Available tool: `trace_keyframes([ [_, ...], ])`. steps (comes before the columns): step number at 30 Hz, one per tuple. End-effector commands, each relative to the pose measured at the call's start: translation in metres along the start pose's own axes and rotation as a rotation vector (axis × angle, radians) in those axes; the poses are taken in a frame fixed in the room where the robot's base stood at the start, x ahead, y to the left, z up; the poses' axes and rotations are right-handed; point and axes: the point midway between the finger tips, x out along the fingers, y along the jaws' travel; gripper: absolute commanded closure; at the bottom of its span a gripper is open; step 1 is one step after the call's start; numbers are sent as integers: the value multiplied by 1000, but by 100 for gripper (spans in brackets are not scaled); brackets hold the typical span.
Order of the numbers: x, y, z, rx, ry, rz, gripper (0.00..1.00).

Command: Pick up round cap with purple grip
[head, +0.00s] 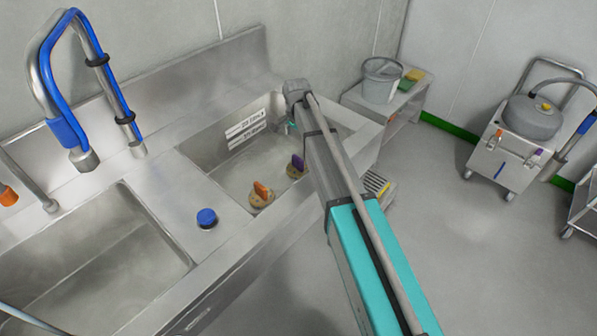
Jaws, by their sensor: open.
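The round cap with purple grip (298,162) lies in the right-hand sink basin (222,150), close beside my arm in the picture. Its round base is pale, and the purple grip stands up from it. A similar round cap with an orange grip (262,192) lies to its left and nearer the front. My arm reaches in from the lower right over the basin's right part. My gripper (284,127) shows small below the arm's end, open, above and behind the purple-grip cap and apart from it. Its fingertips are hard to make out.
A blue round knob (206,218) is on the steel ledge between the basins. A blue-hosed tap (70,130) rises behind the left basin. A label plate (247,130) is at the basin's back. A bucket (381,80) stands on a side bench; a wheeled cart (505,150) is further right. Open floor lies between.

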Motion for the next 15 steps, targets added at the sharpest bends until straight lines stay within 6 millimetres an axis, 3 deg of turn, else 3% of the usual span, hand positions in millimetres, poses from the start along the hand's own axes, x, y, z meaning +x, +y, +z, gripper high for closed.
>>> trace_keyframes([
  [15,42,0,0,-1,0,0,0],
])
